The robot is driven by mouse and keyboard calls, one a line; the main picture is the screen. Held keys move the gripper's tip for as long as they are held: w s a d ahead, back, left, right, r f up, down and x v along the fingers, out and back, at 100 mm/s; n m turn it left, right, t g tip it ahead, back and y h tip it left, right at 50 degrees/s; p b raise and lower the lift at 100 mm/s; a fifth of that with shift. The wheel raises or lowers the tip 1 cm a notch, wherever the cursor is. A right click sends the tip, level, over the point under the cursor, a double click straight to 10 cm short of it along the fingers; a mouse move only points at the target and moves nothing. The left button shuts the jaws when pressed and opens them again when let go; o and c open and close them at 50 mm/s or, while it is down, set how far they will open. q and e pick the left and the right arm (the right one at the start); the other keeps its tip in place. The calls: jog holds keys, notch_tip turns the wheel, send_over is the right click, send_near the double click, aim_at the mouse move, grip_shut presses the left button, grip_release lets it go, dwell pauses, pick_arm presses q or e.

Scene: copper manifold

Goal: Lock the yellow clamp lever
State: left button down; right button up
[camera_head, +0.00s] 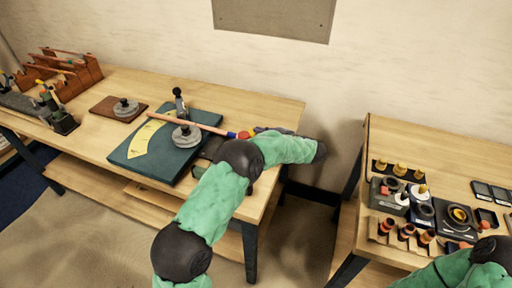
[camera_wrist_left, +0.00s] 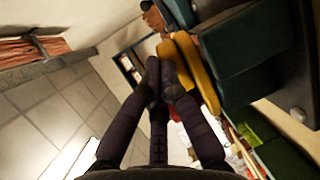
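In the left wrist view, a curved yellow lever (camera_wrist_left: 198,75) lies against dark teal blocks, beside my right-hand finger. My left gripper (camera_wrist_left: 156,66) has dark fingers drawn together at the tips, with nothing visible between them. The tips are close to the lever; I cannot tell whether they touch it. In the head view, my left gripper (camera_head: 265,130) is mostly hidden behind its own arm, at the right end of the bending board (camera_head: 133,152). My right gripper is out of view.
A copper tube (camera_head: 185,122) crosses the board, over a yellow scale plate (camera_head: 150,148) and near a grey disc (camera_head: 187,136). A tube rack (camera_head: 62,75) stands at the far left. The right table (camera_head: 425,143) holds several fittings. A gap separates the tables.

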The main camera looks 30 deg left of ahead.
pick_arm(q)
jog(key=shift+w+a, duration=0.3)
jog(key=shift+a, duration=0.25)
dwell(0.4)
